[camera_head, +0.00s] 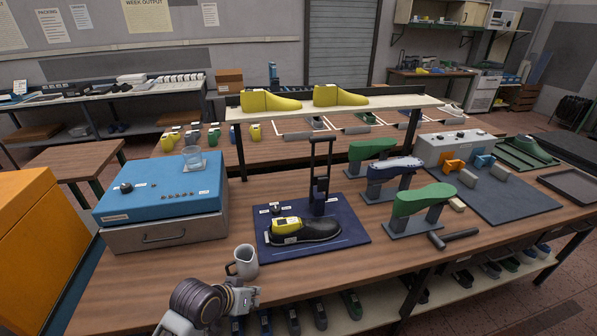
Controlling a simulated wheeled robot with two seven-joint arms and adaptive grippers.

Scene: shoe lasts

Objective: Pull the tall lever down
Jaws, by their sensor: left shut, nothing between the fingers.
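The tall lever (331,160) is a dark upright handle with a crossbar on top. It stands upright at the back of a dark blue base plate (350,232) on the workbench. A black shoe (318,230) with a yellow block (286,224) on it lies on the plate in front of the lever. My left gripper (252,298) is shut and empty at the bench's front edge, well in front and to the left of the lever and apart from it. My right gripper is out of view.
A grey mug (243,262) stands just behind my left gripper, left of the plate. A blue-topped box (160,190) with a glass is at left. Green lasts (424,199) on stands and a hammer (453,238) are at right. A shelf (390,103) with yellow lasts spans behind the lever.

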